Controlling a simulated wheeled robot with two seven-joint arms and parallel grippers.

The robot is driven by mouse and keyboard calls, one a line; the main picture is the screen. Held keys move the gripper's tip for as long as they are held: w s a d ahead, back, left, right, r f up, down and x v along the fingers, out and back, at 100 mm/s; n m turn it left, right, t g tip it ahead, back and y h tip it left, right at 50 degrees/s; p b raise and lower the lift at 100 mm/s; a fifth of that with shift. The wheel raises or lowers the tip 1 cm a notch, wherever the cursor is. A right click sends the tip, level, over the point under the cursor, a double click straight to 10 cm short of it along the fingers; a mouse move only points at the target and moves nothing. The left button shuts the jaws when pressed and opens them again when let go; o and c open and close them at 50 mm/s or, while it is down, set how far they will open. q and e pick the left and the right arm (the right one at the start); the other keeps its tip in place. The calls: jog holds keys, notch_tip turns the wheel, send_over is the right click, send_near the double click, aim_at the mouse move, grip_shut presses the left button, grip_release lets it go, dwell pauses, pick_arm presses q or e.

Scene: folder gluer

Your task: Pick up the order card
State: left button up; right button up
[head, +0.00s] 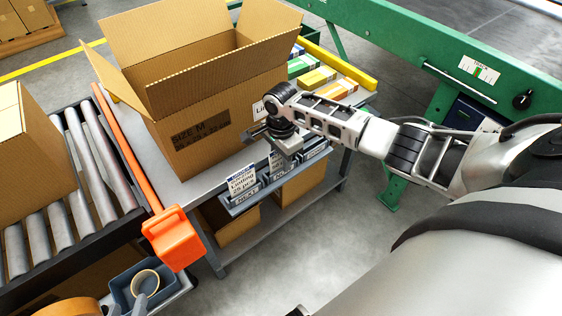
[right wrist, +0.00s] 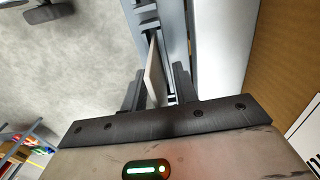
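White order cards stand in a grey holder rail with several slots along the table's front edge. The leftmost card (head: 242,180) is printed with large text and stands upright in its slot. My right gripper (head: 287,148) is at the middle slots, partly covering a card (head: 278,163) there. In the right wrist view, a thin card (right wrist: 154,72) stands edge-on between the two fingers of the right gripper (right wrist: 157,88), with gaps beside it. The fingers are apart. My left gripper is not in view.
A large open carton (head: 205,115) stands on the grey table just behind the rail. A roller conveyor (head: 90,160) and an orange-ended bar (head: 172,238) lie to the left. A green machine frame (head: 430,45) is behind. Floor in front is clear.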

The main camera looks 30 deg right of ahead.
grip_shut()
jog(key=shift+r, duration=0.1)
